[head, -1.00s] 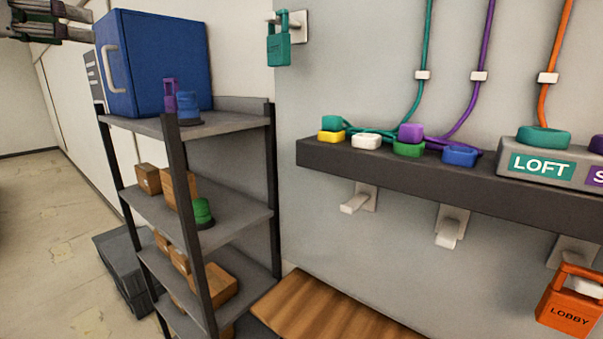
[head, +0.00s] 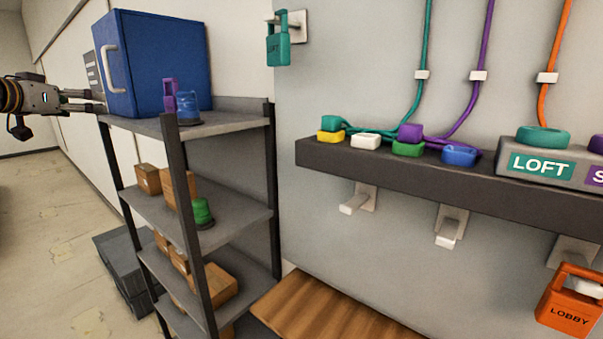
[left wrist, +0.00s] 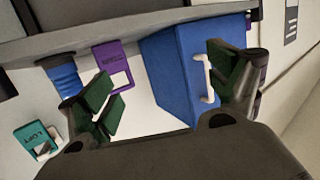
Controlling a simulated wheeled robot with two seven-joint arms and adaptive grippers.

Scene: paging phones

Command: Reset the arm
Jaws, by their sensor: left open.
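My left gripper (head: 88,101) comes in from the left edge of the head view, at the height of the top shelf and left of the blue box (head: 160,65). In the left wrist view my left gripper (left wrist: 165,90) has its dark green finger pads wide apart, with nothing held between them. Beyond the fingers are the blue box, a purple tag (left wrist: 112,62) and a blue round piece (left wrist: 64,76). A teal tag (left wrist: 38,138) shows at the lower left. My right gripper is not in view.
A grey shelf rack (head: 225,122) holds the blue box on top and brown cartons (head: 148,178) below. A dark wall ledge (head: 330,155) bears coloured pieces and a LOFT block (head: 548,166). An orange LOBBY tag (head: 568,305) hangs low right. The left floor is open.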

